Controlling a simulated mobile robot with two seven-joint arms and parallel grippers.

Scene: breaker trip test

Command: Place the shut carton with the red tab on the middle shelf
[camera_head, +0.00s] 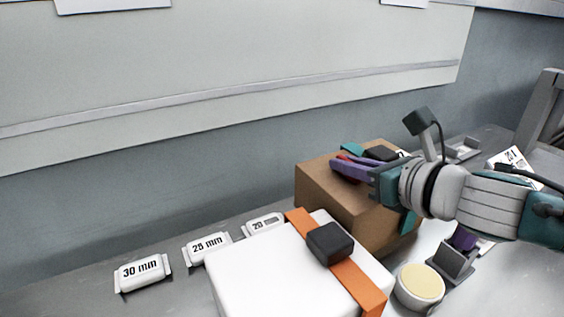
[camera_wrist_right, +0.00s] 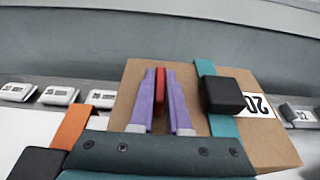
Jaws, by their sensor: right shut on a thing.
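A brown carton (camera_head: 325,192) with a teal strap and a black block on top stands behind the white box in the head view. It looks shut, and it fills the middle of the right wrist view (camera_wrist_right: 255,130). A red tab (camera_wrist_right: 160,88) stands up from its top. My right gripper (camera_head: 362,166) has its purple fingers on either side of this tab, shut on it; they also show in the right wrist view (camera_wrist_right: 160,100). I cannot tell whether the carton's base is touching the bench. My left gripper is not in view. No shelf shows clearly.
A white box (camera_head: 250,268) with an orange strap and black block is close in front of the carton. A round cream-topped item (camera_head: 420,284) and a small grey stand (camera_head: 452,263) are at its right. Labelled white blocks (camera_head: 142,272) line the left. The wall is behind.

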